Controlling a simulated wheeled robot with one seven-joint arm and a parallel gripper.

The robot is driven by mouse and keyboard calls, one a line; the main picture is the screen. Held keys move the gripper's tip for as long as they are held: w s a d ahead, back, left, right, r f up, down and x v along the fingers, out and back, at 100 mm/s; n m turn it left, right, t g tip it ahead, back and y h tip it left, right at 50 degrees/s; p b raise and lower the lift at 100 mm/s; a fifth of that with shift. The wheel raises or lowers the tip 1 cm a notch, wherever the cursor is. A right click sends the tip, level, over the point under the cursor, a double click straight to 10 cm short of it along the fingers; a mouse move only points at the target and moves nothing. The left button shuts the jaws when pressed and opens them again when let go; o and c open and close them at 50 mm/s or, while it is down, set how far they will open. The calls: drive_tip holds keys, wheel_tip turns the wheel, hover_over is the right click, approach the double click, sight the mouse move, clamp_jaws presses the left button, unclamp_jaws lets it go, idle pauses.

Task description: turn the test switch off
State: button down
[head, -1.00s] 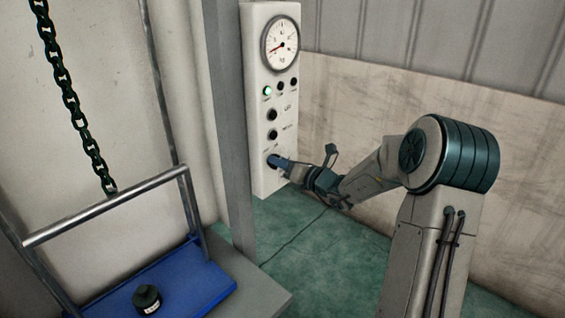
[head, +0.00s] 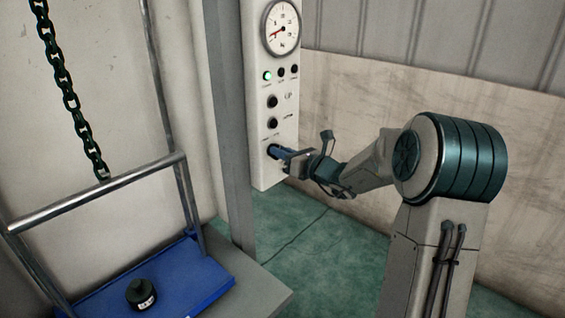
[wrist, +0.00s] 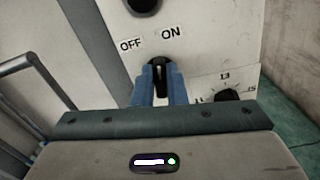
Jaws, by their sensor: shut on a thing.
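The test switch (wrist: 158,64) is a dark knob with a pale mark, low on the white control panel (head: 262,172). In the wrist view an OFF label (wrist: 130,44) is at its upper left and an ON label (wrist: 171,33) at its upper right. The knob's mark points roughly up between the labels; its exact setting is hard to tell. My gripper (wrist: 159,80) has its blue fingers shut on the knob, one on each side. In the head view my gripper (head: 278,152) reaches the panel from the right and hides the knob.
A green lamp (head: 267,76) is lit below the dial gauge (head: 281,27). Another knob (wrist: 228,96) with a numbered scale sits right of the switch. A grey post (head: 232,120) stands left of the panel. A hanging chain (head: 70,100) and a blue tray (head: 205,283) are further left.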

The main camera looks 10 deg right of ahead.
drive_tip(key=n+b, duration=0.4)
drive_tip(key=b, duration=0.2)
drive_tip(key=n+b, duration=0.4)
drive_tip(key=b, duration=0.2)
drive_tip(key=shift+s+a+f, duration=0.1)
drive_tip(key=shift+s+a, duration=0.05)
drive_tip(key=c, duration=1.5)
unclamp_jaws()
drive_tip(key=shift+o, duration=0.2)
drive_tip(key=v, duration=1.3)
drive_tip(key=shift+s+d, duration=0.25)
drive_tip(key=shift+s, duration=0.1)
